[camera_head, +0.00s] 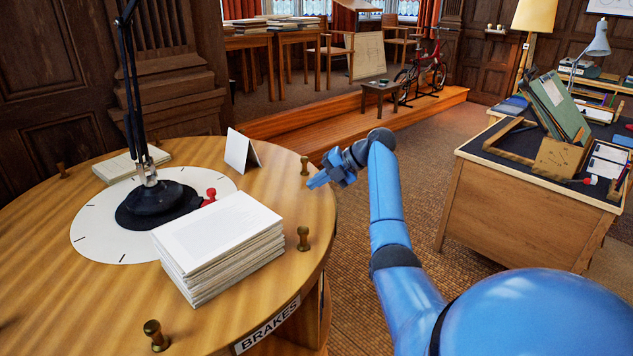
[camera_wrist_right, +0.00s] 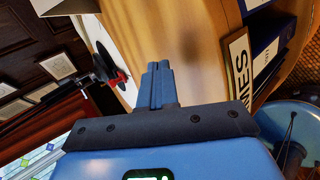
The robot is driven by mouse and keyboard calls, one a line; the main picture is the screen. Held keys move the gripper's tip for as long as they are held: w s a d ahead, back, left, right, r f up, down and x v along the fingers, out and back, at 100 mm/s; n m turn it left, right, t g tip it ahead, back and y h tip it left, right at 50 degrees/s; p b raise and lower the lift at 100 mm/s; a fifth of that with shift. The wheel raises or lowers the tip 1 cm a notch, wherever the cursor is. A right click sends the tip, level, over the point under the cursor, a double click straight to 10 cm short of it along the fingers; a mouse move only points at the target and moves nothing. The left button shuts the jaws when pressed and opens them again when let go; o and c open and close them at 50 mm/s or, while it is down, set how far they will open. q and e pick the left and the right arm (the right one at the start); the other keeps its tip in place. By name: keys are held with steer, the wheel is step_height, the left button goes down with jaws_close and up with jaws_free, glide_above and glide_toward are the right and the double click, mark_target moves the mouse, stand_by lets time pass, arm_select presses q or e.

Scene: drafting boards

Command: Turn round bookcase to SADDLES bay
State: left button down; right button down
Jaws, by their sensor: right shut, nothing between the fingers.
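The round bookcase (camera_head: 222,318) fills the left of the head view, with a wooden top and a label reading BRAKES (camera_head: 267,326) on its near rim. Several brass pegs stand around the top's edge, one (camera_head: 305,166) at the far right and one (camera_head: 303,239) nearer. My right gripper (camera_head: 317,181) is shut and empty at the right edge of the top, just beside the far-right peg; I cannot tell if they touch. In the right wrist view the shut fingers (camera_wrist_right: 157,85) lie before the wood, beside a label ending in MES (camera_wrist_right: 239,65). No SADDLES label shows. My left gripper is out of view.
On the top are a paper stack (camera_head: 220,250), a folded white card (camera_head: 241,152), a black lamp base (camera_head: 155,203) on a white marked disc (camera_head: 100,235) and a red pointer (camera_head: 210,196). A cluttered desk (camera_head: 500,213) stands at right, with open floor between.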

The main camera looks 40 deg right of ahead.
steer(key=shift+s+a+r, duration=0.15)
steer(key=shift+s+r, duration=0.25)
step_height(320, 180, up, 8)
steer(key=p, duration=0.3)
steer(key=shift+p, duration=0.35)
steer(key=shift+f, duration=0.1)
